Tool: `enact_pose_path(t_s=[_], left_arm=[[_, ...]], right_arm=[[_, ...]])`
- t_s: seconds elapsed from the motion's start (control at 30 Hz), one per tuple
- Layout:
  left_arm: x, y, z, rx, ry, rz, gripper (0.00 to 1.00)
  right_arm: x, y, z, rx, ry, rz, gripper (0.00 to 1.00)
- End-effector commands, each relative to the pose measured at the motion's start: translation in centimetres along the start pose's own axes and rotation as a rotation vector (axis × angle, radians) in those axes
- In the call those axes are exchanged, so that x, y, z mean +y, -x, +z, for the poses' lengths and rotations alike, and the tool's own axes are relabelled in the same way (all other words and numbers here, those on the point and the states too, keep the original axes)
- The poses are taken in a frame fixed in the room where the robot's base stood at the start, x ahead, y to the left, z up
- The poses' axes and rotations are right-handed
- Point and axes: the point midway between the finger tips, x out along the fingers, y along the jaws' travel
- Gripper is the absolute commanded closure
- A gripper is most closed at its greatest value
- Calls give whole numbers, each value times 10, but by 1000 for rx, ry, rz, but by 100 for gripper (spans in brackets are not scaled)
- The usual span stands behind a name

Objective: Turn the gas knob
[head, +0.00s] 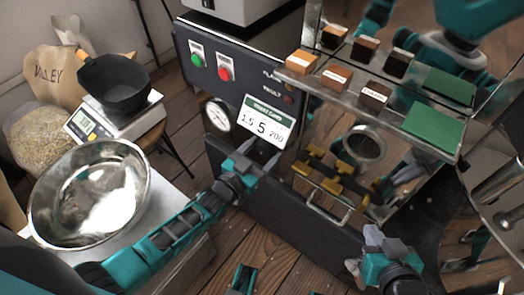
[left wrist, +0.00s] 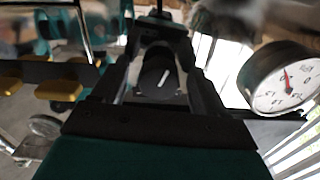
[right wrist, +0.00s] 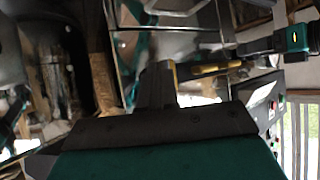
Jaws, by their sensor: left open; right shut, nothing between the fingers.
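The gas knob (left wrist: 158,78) shows in the left wrist view as a dark round knob with a white pointer line tilted a little to the right. My left gripper (left wrist: 163,58) is open, with one finger on each side of the knob; I cannot tell whether they touch it. In the head view my left gripper (head: 247,164) is at the dark roaster panel below the card, and the knob is hidden there. My right gripper (head: 374,246) is shut and empty, low at the front right; its closed fingers (right wrist: 158,84) also show in the right wrist view.
A round gauge (head: 218,115) and a numbered card (head: 264,124) sit close to my left gripper. Green and red buttons (head: 224,68) are above. A shelf with sample blocks (head: 374,93) overhangs the right. A steel bowl (head: 62,215) stands at left.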

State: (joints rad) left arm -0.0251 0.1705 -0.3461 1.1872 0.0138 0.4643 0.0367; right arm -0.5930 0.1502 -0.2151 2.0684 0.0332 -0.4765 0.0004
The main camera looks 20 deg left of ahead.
Motion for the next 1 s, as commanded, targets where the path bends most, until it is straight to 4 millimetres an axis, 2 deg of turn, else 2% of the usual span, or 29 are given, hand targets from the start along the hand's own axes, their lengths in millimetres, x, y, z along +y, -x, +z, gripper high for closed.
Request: enact_pose_path(t_s=[0.17,0.27,0.7,0.83,1.0], left_arm=[[0,3,0,-1,0,0,27],[0,14,0,-3,0,0,27],[0,104,-1,-3,-1,1,27],[0,121,0,-2,0,0,27],[0,129,0,1,0,0,27]], right_arm=[[1,1,-1,-1,4,0,100],[1,3,-3,-1,5,0,100],[0,12,-18,-1,4,0,100],[0,13,-19,-1,4,0,100],[0,13,-20,-1,4,0,100]])
